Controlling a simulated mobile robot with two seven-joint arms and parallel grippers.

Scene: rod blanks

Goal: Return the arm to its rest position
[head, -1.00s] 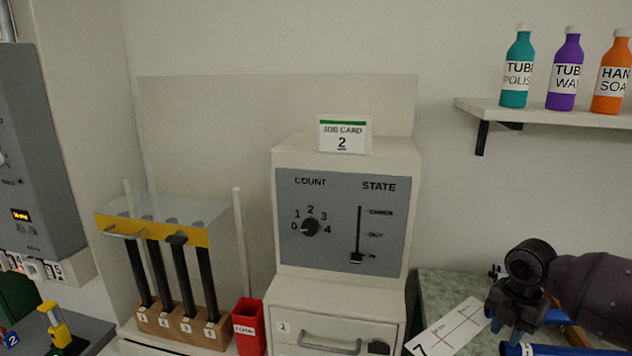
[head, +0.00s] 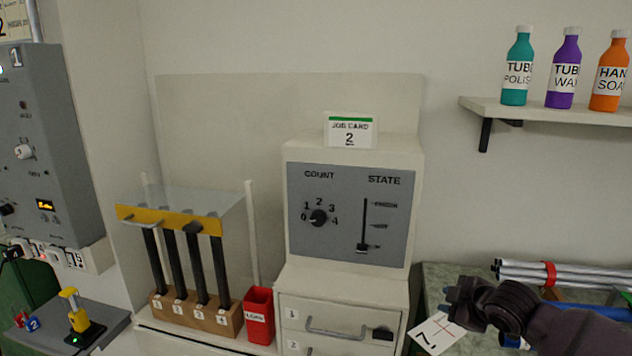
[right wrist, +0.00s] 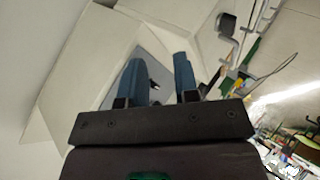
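My right arm comes in at the lower right of the head view, with its dark gripper end (head: 468,302) over the front of the green bench, beside the machine's drawers. Its fingertips are hard to make out there. In the right wrist view the two blue fingers (right wrist: 158,76) stand apart with nothing between them. Beyond them are pale cabinet faces and a grey panel. My left gripper is not in view.
Silver rods (head: 575,273) with a red band lie on the green bench (head: 440,272) by my right arm. The COUNT and STATE machine (head: 300,255) stands left of it, with a red bin (head: 259,308) and a rod rack (head: 195,315) further left. A bottle shelf (head: 560,112) hangs above.

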